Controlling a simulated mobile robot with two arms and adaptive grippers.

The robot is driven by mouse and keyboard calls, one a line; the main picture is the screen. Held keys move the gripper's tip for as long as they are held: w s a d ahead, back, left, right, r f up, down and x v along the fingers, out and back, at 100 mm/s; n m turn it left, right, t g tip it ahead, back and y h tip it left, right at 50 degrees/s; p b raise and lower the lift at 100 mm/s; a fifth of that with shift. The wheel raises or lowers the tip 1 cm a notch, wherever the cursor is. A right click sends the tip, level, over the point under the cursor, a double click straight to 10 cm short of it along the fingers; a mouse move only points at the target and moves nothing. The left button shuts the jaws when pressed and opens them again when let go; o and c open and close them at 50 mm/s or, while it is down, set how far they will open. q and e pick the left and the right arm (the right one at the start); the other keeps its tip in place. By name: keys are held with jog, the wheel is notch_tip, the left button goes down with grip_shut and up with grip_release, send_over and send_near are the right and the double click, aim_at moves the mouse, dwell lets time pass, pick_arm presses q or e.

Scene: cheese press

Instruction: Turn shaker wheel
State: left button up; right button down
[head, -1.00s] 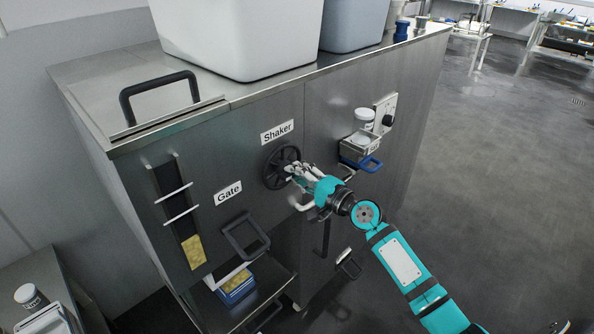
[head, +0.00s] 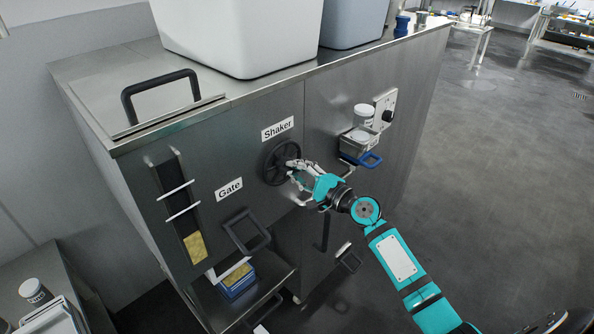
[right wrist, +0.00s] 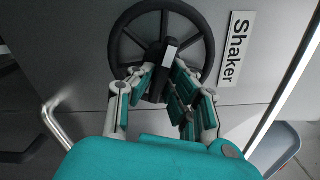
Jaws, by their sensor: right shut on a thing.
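The black shaker wheel (head: 276,165) is mounted on the front of the steel cabinet, just below the "Shaker" label (head: 278,128). In the right wrist view the wheel (right wrist: 122,39) shows its spokes, with a handle (right wrist: 168,54) standing out toward the camera. My right gripper (head: 293,168) is at the wheel's right side in the head view. In the right wrist view my right gripper (right wrist: 165,78) has its fingers closed around the handle. The fingers hide part of the handle and the lower rim. My left gripper is not in view.
A gate handle (head: 243,232) and the "Gate" label (head: 229,189) are lower left of the wheel. A small tray with a blue handle (head: 371,159) sticks out at the right. A large white bin (head: 240,35) stands on the cabinet (head: 165,215). Open floor lies to the right.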

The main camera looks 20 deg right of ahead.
jog(key=c, duration=1.3)
grip_release()
jog(key=shift+c, duration=0.2)
jog(key=shift+s+d, duration=0.1)
jog(key=shift+s, duration=0.1)
jog(key=v, duration=1.1)
jog(key=shift+s, duration=0.3)
jog(key=shift+d, duration=0.1)
